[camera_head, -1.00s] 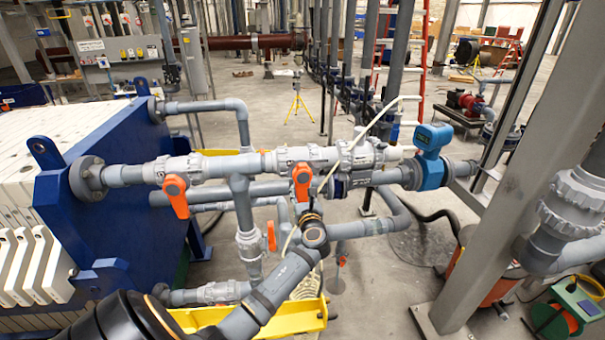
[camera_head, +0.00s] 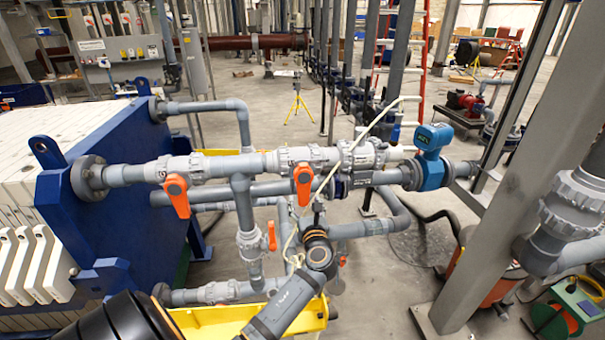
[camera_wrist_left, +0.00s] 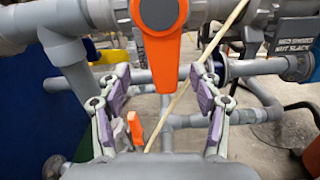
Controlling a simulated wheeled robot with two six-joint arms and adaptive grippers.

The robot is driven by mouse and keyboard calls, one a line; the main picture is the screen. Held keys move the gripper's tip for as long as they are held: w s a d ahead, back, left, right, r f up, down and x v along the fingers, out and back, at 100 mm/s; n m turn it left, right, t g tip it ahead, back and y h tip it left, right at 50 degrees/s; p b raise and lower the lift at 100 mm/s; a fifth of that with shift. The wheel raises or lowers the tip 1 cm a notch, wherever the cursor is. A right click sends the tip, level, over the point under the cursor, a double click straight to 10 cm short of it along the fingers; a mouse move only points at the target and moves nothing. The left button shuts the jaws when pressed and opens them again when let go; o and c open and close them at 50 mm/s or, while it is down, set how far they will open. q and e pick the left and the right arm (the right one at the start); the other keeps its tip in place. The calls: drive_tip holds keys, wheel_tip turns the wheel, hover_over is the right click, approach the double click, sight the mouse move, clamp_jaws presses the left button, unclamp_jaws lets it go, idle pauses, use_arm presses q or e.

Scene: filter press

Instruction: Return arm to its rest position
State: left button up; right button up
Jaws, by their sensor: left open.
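My left arm (camera_head: 285,303) reaches up from the bottom of the head view to its wrist (camera_head: 318,248), below the middle orange valve handle (camera_head: 303,186). Its fingers are hard to make out there. In the left wrist view my left gripper (camera_wrist_left: 160,74) is open, its grey and purple fingers spread apart. An orange handle (camera_wrist_left: 159,60) hangs down between the fingertips in that picture, with a visible gap on both sides. Nothing is held. My right gripper is not in view.
Grey pipes (camera_head: 130,174) cross in front of the arm, with another orange handle (camera_head: 177,195) and a blue flow meter (camera_head: 431,165). The blue press frame (camera_head: 125,215) stands left, a steel column (camera_head: 490,190) right. A pale cable (camera_head: 345,152) hangs by the pipes.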

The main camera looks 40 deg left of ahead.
use_arm(q)
drive_tip(key=shift+s+d, duration=0.3)
drive_tip(key=shift+d, duration=0.1)
drive_tip(key=shift+a, duration=0.1)
